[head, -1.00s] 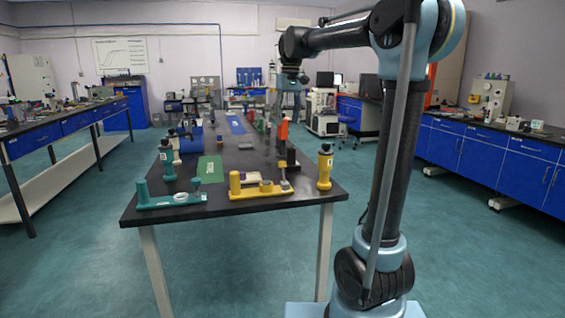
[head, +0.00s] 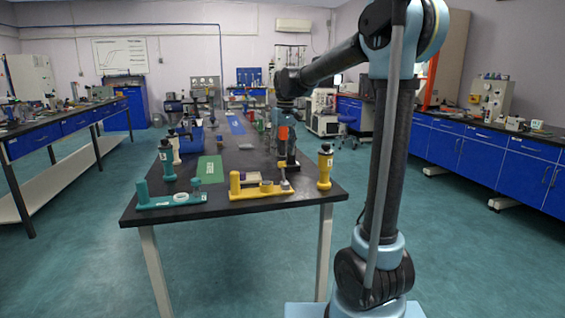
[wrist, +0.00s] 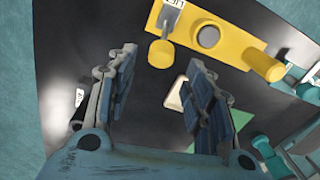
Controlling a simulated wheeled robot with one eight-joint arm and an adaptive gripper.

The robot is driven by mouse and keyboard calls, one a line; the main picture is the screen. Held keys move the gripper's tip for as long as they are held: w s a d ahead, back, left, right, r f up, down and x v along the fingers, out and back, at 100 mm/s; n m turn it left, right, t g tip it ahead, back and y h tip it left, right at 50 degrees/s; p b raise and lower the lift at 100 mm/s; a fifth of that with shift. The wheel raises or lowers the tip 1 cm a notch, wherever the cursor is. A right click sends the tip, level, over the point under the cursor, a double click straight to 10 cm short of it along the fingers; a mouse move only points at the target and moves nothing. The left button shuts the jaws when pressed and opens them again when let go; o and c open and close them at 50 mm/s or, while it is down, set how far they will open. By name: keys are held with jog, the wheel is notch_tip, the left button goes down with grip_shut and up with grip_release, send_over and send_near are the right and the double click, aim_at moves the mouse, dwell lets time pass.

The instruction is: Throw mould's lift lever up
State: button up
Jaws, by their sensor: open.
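A yellow fixture (head: 250,191) stands at the near edge of the table. It carries a post at its left, a round cup in the middle and a small grey lever (head: 285,184) at its right end. In the wrist view the fixture (wrist: 235,47) lies at the top, with the lever (wrist: 171,18) and its white tag at upper left. I cannot tell the lever's exact tilt. My gripper (wrist: 161,60) is open and empty, above the table and apart from the fixture.
A teal fixture (head: 172,200) stands left of the yellow one. A yellow bottle-shaped piece (head: 325,168) stands to the right. A green mat (head: 209,170) lies behind, with bottles and blue equipment farther left. Bare black tabletop (head: 235,155) shows behind the yellow fixture.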

aim_at(283, 171)
jog(key=shift+a+f, duration=0.15)
jog(key=shift+f, duration=2.3)
jog(key=shift+c, duration=0.2)
jog(key=shift+s, duration=0.1)
grip_shut()
